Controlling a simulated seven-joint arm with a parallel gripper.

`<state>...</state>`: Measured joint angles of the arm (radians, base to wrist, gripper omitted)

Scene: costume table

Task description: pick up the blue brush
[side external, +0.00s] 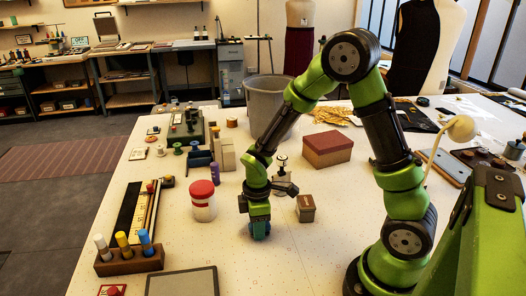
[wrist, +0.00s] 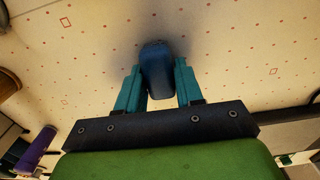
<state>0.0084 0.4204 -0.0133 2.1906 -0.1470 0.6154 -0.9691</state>
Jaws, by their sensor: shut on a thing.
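The blue brush (wrist: 157,70) shows in the wrist view as a dark blue, rounded body between my two teal fingers. My gripper (wrist: 158,88) is shut on it. Its far end sticks out past the fingertips. In the side view my gripper (side external: 260,230) points straight down, low at the table top, in the middle of the table. There the brush is mostly hidden by the fingers. I cannot tell whether it touches the table.
A small brown box (side external: 305,209) stands close right of my gripper, and a red-lidded jar (side external: 203,203) to its left. A red-topped box (side external: 327,149) and a grey bin (side external: 268,98) are behind. A wooden block (side external: 128,261) holds white, yellow and blue-capped sticks at front left.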

